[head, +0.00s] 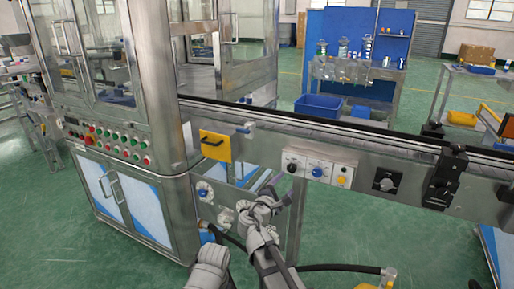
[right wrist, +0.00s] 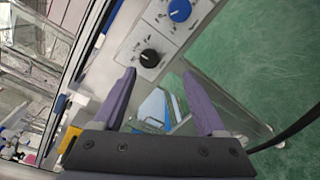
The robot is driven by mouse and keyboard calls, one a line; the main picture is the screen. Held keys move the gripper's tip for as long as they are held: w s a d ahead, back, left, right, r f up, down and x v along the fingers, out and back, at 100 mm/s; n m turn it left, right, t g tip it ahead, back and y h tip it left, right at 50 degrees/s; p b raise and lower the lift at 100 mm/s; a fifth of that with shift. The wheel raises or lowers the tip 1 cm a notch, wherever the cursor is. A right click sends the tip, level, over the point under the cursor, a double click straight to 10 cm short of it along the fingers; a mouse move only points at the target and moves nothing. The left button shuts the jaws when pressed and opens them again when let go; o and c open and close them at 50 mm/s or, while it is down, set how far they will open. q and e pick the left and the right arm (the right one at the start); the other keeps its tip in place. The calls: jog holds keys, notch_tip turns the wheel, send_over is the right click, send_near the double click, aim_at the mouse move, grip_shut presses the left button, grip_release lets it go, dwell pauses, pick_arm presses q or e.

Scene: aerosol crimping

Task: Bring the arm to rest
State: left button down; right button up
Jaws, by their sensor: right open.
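My right gripper (head: 276,188) is in front of the machine's lower front, below and left of the knob panel (head: 305,170). In the right wrist view its two purple-grey fingers (right wrist: 158,76) are spread apart with nothing between them. The black knob (right wrist: 149,58) and the blue knob (right wrist: 180,10) show just beyond the fingertips in that view. The fingers look clear of both knobs. In the head view the black knob (head: 293,168) is close to the right fingertips. My left gripper does not show in either view.
The conveyor rail (head: 360,140) runs across to the right. A button panel (head: 110,140) is on the cabinet at left, and a yellow plate with a handle (head: 215,146) is above my arm. A black hose (head: 340,267) crosses at lower right. Green floor is free further right.

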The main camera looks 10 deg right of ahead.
pick_arm(q)
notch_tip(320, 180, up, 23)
jog(key=p, duration=2.1)
pick_arm(e)
jog(key=s+a+r+m+g+y, duration=0.1)
jog(key=s+a+m+g+y, duration=0.2)
jog(key=s, duration=0.6)
jog(key=s+a+r+m+g+y, duration=0.1)
jog(key=s+a+m+g+y, duration=0.2)
jog(key=s, duration=0.6)
jog(key=s+a+r+m+g+y, duration=0.1)
jog(key=s+a+m+g+y, duration=0.2)
jog(key=s+a+m+g, duration=0.3)
jog(key=s+m+g, duration=0.1)
jog(key=s, duration=0.2)
jog(key=shift+s+a+g, duration=0.3)
jog(key=shift+s+g, duration=0.1)
